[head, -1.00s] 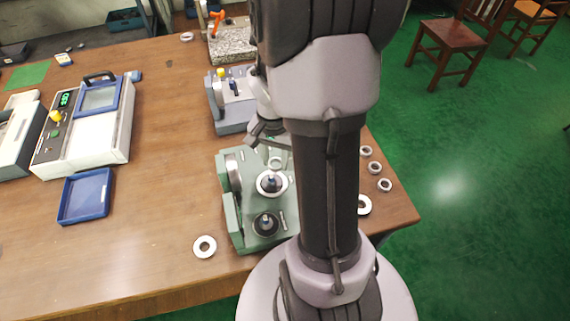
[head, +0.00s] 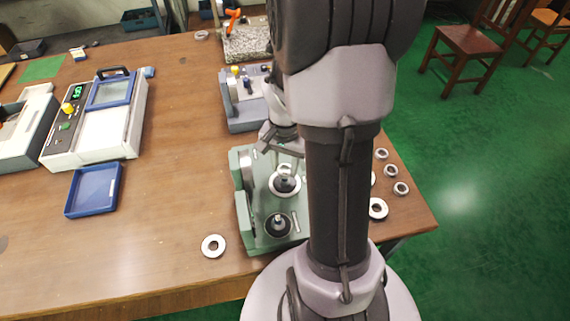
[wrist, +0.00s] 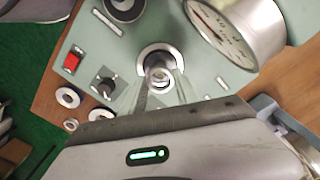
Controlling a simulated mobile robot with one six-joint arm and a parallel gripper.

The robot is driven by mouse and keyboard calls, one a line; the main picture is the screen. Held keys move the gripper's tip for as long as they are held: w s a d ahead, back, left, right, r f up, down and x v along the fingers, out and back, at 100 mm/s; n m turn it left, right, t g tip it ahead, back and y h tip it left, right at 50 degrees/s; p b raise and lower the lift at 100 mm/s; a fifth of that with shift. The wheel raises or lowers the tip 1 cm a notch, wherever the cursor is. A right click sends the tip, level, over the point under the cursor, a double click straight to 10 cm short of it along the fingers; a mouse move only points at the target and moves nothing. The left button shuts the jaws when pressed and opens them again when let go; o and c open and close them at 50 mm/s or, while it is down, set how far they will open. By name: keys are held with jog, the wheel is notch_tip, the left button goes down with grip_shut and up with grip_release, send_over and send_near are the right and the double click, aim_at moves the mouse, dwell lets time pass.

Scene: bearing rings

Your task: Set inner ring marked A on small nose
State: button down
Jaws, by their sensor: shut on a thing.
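A green fixture (head: 250,220) stands near the table's front edge with two upright noses. The far nose (head: 284,184) has a pale flange; the near nose (head: 278,225) has a dark flange. My gripper (head: 284,163) is over the far nose, shut on a small bright inner ring (head: 285,168). In the wrist view the ring (wrist: 161,75) sits between my fingertips (wrist: 162,88), in line with the far nose's pale flange (wrist: 151,51). I cannot tell whether the ring touches the nose. No letter A is legible.
A dial gauge (wrist: 238,30) and a red switch (wrist: 72,61) are on the fixture. A loose ring (head: 213,246) lies left of it; several rings (head: 401,188) lie to the right. A blue tray (head: 93,190) and a grey device (head: 240,112) stand on the table.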

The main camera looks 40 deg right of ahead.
jog(key=shift+f, duration=0.2)
jog(key=shift+f+b, duration=2.15)
jog(key=shift+f, duration=0.1)
jog(key=c, duration=0.8)
grip_release()
jog(key=shift+r, duration=0.1)
jog(key=shift+c, duration=0.2)
notch_tip(320, 180, up, 17)
jog(key=p, duration=0.7)
jog(key=shift+r+p, duration=0.2)
jog(key=shift+p, duration=0.2)
